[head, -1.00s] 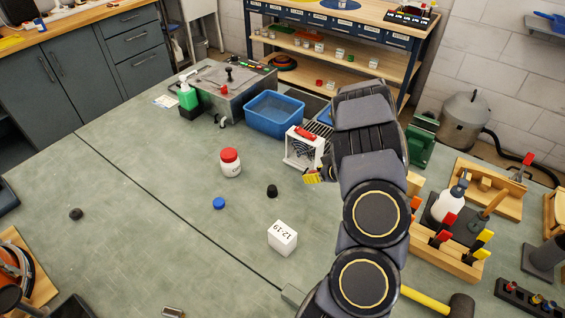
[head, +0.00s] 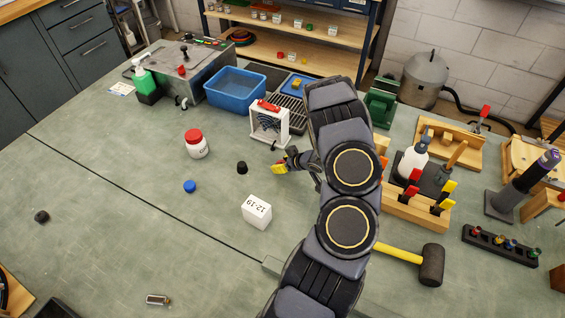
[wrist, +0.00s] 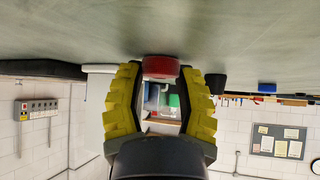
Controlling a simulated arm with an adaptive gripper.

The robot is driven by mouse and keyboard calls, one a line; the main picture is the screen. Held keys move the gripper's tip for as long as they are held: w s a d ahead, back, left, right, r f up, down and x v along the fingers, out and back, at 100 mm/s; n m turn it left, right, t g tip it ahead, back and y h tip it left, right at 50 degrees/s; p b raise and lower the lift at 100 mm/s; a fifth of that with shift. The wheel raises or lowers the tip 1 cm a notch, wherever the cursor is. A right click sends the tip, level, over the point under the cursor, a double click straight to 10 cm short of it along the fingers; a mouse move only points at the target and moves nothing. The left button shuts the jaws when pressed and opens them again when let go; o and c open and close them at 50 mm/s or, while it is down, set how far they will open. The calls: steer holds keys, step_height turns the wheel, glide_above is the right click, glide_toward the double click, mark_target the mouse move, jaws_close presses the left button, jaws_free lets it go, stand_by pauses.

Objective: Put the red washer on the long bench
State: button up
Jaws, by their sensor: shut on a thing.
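My gripper (head: 280,168) has yellow ridged fingers and is just above the green bench top (head: 130,235), between a white fan-like box and a white carton. In the wrist view, which is upside down, the fingers are shut on a red round piece (wrist: 160,67), which I take for the red washer. It sits between the fingertips with the bench surface close by. In the head view the held piece is too small and covered to make out.
Near the gripper are the white carton (head: 257,212), a black cap (head: 242,168), a blue cap (head: 190,186), a red-lidded jar (head: 196,143) and the fan-like box (head: 269,122). A wooden tool rack (head: 415,212) stands to the right. The left front of the bench is mostly clear.

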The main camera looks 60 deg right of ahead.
steer(key=o, duration=0.6)
